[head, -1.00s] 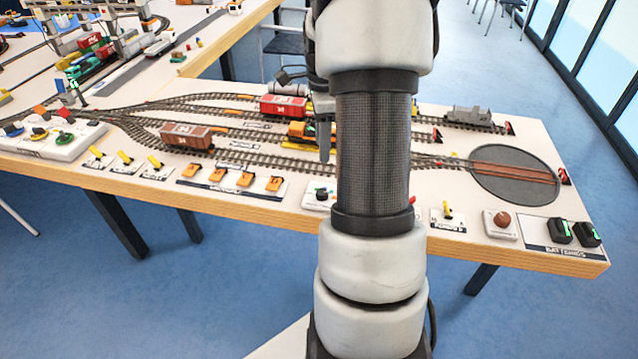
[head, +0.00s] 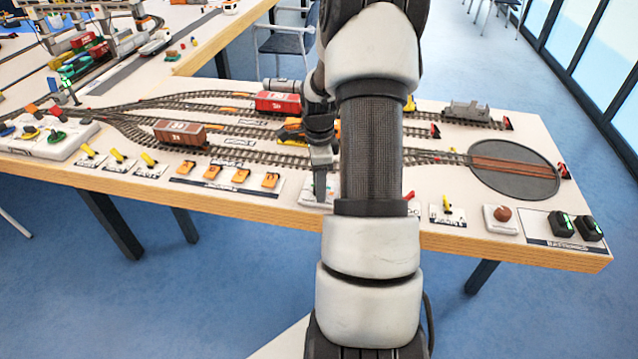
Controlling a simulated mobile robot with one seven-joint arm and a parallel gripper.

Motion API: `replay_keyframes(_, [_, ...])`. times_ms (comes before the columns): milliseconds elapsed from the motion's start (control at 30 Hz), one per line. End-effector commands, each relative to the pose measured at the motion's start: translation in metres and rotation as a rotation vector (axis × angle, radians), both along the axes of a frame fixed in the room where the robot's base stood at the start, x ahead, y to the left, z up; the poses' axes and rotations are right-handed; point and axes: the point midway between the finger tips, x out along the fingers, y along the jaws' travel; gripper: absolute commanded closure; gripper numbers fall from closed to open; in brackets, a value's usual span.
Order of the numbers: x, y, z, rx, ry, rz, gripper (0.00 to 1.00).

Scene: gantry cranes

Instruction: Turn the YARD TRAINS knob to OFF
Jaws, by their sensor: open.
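My gripper (head: 321,192) points down at the white control box (head: 306,194) near the table's front edge. Its fingers hide the dark knob on that box, and I cannot tell whether they touch it. The gripper is open, though its two fingers overlap in this view. The box's lettering is too small to read, so I cannot confirm it is YARD TRAINS or see the knob's setting. My arm covers the area right of the box.
Orange switches (head: 231,174) and yellow levers (head: 118,157) line the edge on the left. On the right are a yellow lever (head: 446,207), a red-brown button (head: 502,214) and black batteries (head: 561,224). A brown wagon (head: 180,133) and an orange locomotive (head: 293,132) stand on tracks behind.

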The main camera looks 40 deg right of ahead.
Motion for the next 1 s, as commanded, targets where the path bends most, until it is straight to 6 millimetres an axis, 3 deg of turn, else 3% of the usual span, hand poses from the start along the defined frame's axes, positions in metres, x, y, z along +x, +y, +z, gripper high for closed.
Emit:
replay_keyframes(167, [0.0000,0.0000,0.0002,0.000,0.000,0.000,0.58])
replay_keyframes(400, [0.0000,0.0001,0.0004,0.000,0.000,0.000,0.97])
replay_keyframes(733, [0.0003,0.0005,0.0011,0.000,0.000,0.046,0.97])
replay_keyframes(1000, [0.0005,0.0004,0.0019,0.000,0.000,0.217,0.97])
